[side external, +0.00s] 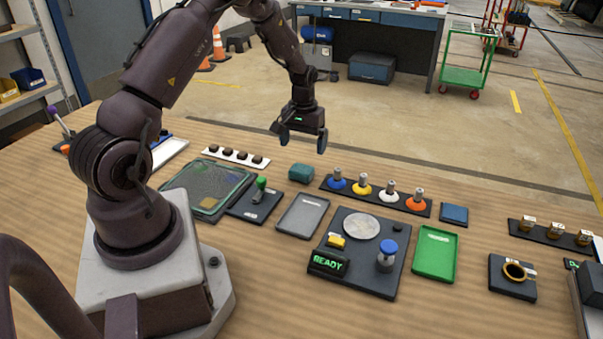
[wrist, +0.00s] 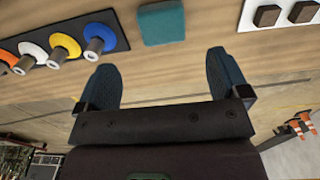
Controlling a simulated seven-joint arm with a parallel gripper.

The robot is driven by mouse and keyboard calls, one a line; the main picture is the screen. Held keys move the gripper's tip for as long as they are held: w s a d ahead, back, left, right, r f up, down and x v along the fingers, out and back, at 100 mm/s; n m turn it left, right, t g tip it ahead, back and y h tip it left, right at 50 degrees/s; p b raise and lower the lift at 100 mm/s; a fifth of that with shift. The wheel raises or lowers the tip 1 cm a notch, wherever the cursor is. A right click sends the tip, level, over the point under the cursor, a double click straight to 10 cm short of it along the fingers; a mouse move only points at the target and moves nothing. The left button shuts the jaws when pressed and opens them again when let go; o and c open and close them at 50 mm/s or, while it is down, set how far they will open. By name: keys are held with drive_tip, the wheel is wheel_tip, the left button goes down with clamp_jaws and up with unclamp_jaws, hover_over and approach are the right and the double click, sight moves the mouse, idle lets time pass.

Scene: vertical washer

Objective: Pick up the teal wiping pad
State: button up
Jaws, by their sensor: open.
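The teal wiping pad (side external: 301,173) is a small block lying flat on the wooden table, behind the grey tray. In the wrist view the pad (wrist: 161,22) shows near the top centre, beyond and between my two fingertips. My gripper (side external: 303,139) hangs above the table, over the pad's far side, with its fingers spread apart and nothing between them. In the wrist view my gripper (wrist: 164,72) also shows open, and its fingers do not touch the pad.
A dark rack (side external: 375,196) with blue, yellow, white and orange knobbed pieces stands right of the pad. A white strip (side external: 236,156) with several dark blocks lies to its left. A grey tray (side external: 303,216) and a green-handled tool (side external: 260,190) are in front. Bare table lies behind the pad.

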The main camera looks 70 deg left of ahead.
sight(302, 168)
drive_tip(key=f, duration=0.8)
drive_tip(key=shift+s+f, duration=0.2)
drive_tip(key=shift+f, duration=0.1)
drive_tip(key=c, duration=1)
drive_tip(key=shift+r, duration=0.1)
drive_tip(key=shift+r, duration=0.55)
drive_tip(key=s+d+r, duration=0.8)
drive_tip(key=s+r, duration=0.3)
drive_tip(key=shift+s+r, duration=0.15)
drive_tip(key=shift+r, duration=0.25)
drive_tip(key=shift+o, duration=0.3)
drive_tip(key=shift+d, duration=0.1)
